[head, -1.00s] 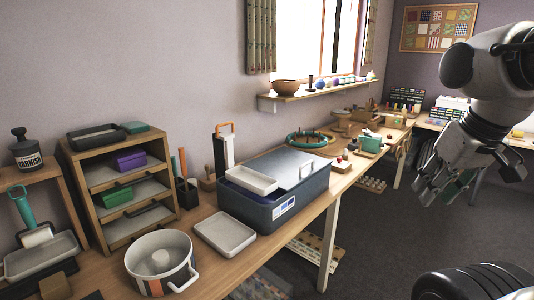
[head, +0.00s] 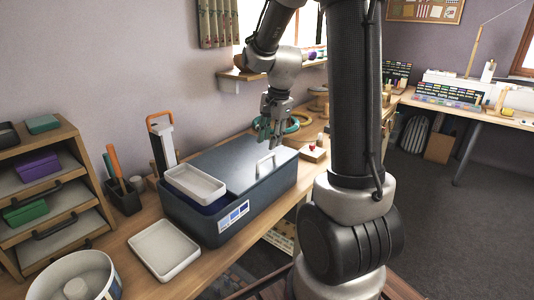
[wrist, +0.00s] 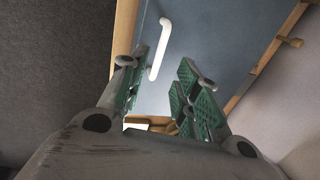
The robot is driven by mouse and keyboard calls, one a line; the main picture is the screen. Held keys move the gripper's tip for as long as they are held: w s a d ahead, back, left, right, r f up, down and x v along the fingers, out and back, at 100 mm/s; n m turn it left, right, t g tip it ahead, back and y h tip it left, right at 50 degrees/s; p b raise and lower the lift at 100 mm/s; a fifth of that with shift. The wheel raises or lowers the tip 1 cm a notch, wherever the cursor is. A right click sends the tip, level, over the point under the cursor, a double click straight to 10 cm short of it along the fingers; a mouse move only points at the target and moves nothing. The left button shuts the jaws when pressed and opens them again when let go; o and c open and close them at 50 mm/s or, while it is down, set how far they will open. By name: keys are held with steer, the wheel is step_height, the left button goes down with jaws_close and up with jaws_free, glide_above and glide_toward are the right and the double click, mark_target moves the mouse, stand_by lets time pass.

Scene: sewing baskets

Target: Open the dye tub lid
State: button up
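The dye tub (head: 240,205) is a dark blue-grey box on the wooden bench, with a label on its front. Its flat lid (head: 228,158) lies on top and covers the right part; a white bar handle (head: 265,163) stands on it. In the wrist view the lid (wrist: 205,40) and its white handle (wrist: 160,48) show ahead of the fingers. My gripper (head: 268,132) is above the lid's far right area in the head view. In the wrist view my gripper (wrist: 168,85) is open, its green-padded fingers apart with nothing between them. The handle is beyond the fingertips, apart from them.
A white tray (head: 195,184) sits at the tub's left end, and another (head: 164,250) lies on the bench in front. A tool cup (head: 124,198) and an orange-handled tool (head: 162,142) stand behind left. A teal hoop (head: 292,125) lies behind the tub.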

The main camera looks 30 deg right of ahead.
mark_target(268, 158)
steer(key=f, duration=0.4)
steer(key=w+f, duration=0.1)
steer(key=f, duration=0.1)
steer(key=shift+a, duration=0.2)
jaws_close()
